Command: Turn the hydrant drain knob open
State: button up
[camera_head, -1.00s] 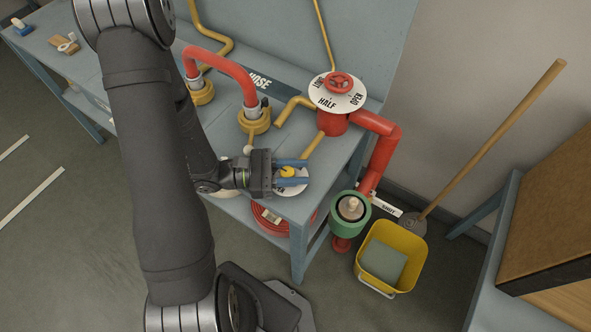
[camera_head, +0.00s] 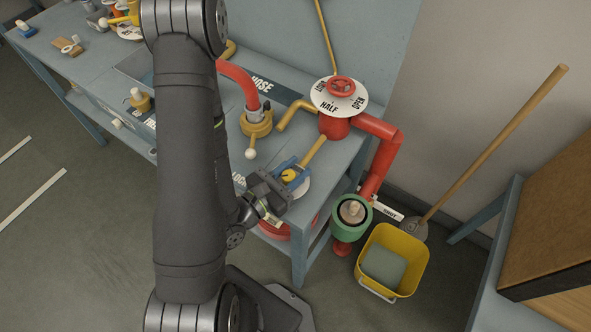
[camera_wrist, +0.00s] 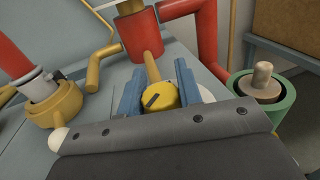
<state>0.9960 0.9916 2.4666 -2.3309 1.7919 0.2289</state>
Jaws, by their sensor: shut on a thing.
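The yellow drain knob (camera_wrist: 159,97) sits on a white round plate (camera_wrist: 188,84) near the table's front right corner. It has a dark slanted mark on top. My gripper (camera_head: 290,174) is at the knob, with its blue fingers on either side of it, shut on it. In the wrist view the fingers stand left and right of the knob. Most of the plate and any lettering on it are hidden by my gripper. A yellow pipe runs from the knob to the red hydrant (camera_head: 334,126), which carries a red handwheel (camera_head: 341,86) over a white LOW, HALF, OPEN dial.
A yellow valve with a white-tipped lever (camera_head: 256,123) stands left of the knob. A green-rimmed outlet (camera_head: 352,209) hangs off the right table edge. Below it is a yellow bucket (camera_head: 408,243); a wooden-handled tool (camera_head: 497,143) leans nearby.

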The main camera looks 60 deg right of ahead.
jog(key=shift+n+t, duration=0.6)
jog(key=shift+t, duration=0.4)
jog(key=shift+w+n+t, duration=0.15)
jog(key=shift+n+t, duration=0.15)
jog(key=shift+t, duration=0.1)
jog(key=o, duration=1)
jog(key=shift+m+g, duration=0.4)
jog(key=shift+g, duration=0.2)
